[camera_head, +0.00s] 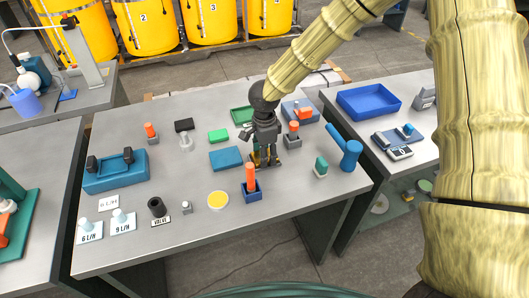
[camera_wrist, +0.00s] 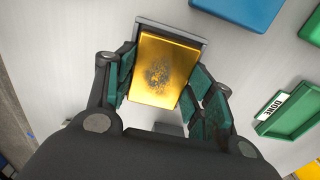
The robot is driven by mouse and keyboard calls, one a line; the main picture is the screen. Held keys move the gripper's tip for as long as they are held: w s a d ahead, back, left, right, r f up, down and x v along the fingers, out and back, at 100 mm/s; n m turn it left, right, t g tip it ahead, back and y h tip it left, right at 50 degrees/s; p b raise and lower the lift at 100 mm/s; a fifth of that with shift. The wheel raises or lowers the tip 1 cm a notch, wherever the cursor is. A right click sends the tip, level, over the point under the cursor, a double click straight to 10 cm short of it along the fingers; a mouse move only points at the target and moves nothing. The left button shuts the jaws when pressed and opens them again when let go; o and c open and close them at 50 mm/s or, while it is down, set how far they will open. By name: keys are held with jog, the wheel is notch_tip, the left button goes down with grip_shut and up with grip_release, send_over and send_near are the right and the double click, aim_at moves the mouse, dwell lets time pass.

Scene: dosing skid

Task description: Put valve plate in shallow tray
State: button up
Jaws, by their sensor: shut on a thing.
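The valve plate appears to be the flat gold plate (camera_wrist: 166,70) with a dark smudge in the wrist view. My gripper (camera_wrist: 163,90) is shut on it, with teal finger pads on its left and right sides. A grey edge (camera_wrist: 172,28) shows just beyond the plate; I cannot tell whether they touch. In the head view my gripper (camera_head: 265,160) is low over the middle table, and the plate is mostly hidden. A wide, low blue tray (camera_head: 368,101) lies empty-looking on the right table. A green tray (camera_wrist: 290,110) labelled DONE is right of my gripper in the wrist view.
A blue block (camera_head: 226,158) lies left of my gripper. A blue holder with an orange peg (camera_head: 251,178) stands close in front. Orange-topped pieces (camera_head: 292,129) stand behind to the right, and a blue cylinder (camera_head: 350,156) stands near the right edge. A gap separates the tables.

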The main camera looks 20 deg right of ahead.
jog(key=shift+s+f, duration=0.15)
jog(key=shift+f, duration=0.1)
jog(key=shift+s+f, duration=0.2)
jog(key=shift+f, duration=0.1)
jog(key=o, duration=1.1)
jog(key=shift+f, duration=0.1)
jog(key=shift+o, duration=0.7)
jog(key=shift+w+f, duration=0.2)
jog(key=shift+w, duration=0.05)
jog(key=shift+r, duration=0.2)
jog(key=shift+r, duration=0.2)
jog(key=shift+w+r, duration=0.1)
jog(key=shift+r, duration=0.3)
notch_tip(320, 180, up, 12)
jog(key=shift+r, duration=0.2)
